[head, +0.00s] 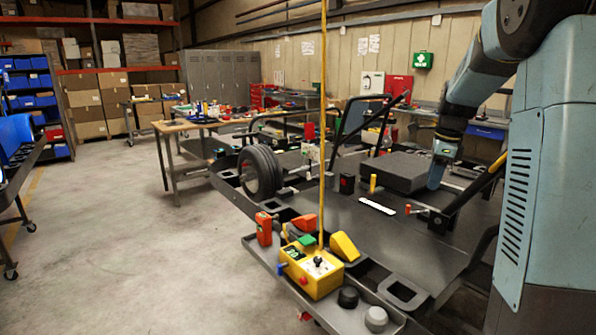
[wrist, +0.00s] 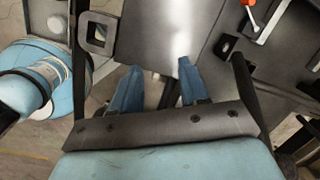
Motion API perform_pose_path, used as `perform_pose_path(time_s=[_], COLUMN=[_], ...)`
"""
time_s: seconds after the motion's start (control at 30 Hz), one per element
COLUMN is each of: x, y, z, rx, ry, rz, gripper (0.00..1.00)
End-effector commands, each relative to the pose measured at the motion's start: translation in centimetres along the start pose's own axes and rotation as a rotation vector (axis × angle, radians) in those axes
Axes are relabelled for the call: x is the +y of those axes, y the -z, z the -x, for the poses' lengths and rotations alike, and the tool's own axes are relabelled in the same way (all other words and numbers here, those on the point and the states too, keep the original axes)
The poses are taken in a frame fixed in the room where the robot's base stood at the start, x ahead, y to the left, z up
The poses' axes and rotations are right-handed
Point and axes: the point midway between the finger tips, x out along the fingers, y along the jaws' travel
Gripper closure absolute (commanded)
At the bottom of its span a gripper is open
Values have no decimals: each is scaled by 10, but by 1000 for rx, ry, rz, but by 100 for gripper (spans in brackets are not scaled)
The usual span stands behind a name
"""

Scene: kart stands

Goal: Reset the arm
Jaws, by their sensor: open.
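My gripper (wrist: 158,88) shows in the wrist view with its two blue fingers spread apart and nothing between them. Below the fingers lies a grey metal plate (wrist: 160,35) of the kart stand. In the head view my arm comes down from the upper right, and my gripper (head: 436,176) hangs over the right part of the kart frame (head: 330,215). The fingertips are small there, and whether they touch anything cannot be told.
A red-handled lever (head: 416,210) stands near my gripper. A front tray (head: 262,250) holds a yellow control box (head: 312,272), a red device (head: 264,228) and black and grey knobs. A yellow pole (head: 323,120) rises from the box. The floor (head: 110,250) at left is clear.

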Motion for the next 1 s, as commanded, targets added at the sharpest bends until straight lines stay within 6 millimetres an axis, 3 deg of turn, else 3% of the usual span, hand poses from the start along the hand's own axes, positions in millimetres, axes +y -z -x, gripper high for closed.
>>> perform_pose_path(time_s=[0.2,0.5,0.8,1.0], x=[58,140,223,275], y=[-8,-16,-17,-14], z=[33,62,74,71], rx=[-34,-23,59,156], ry=[57,150,242,288], rz=[337,814,1292,1605], gripper=[56,56,56,56])
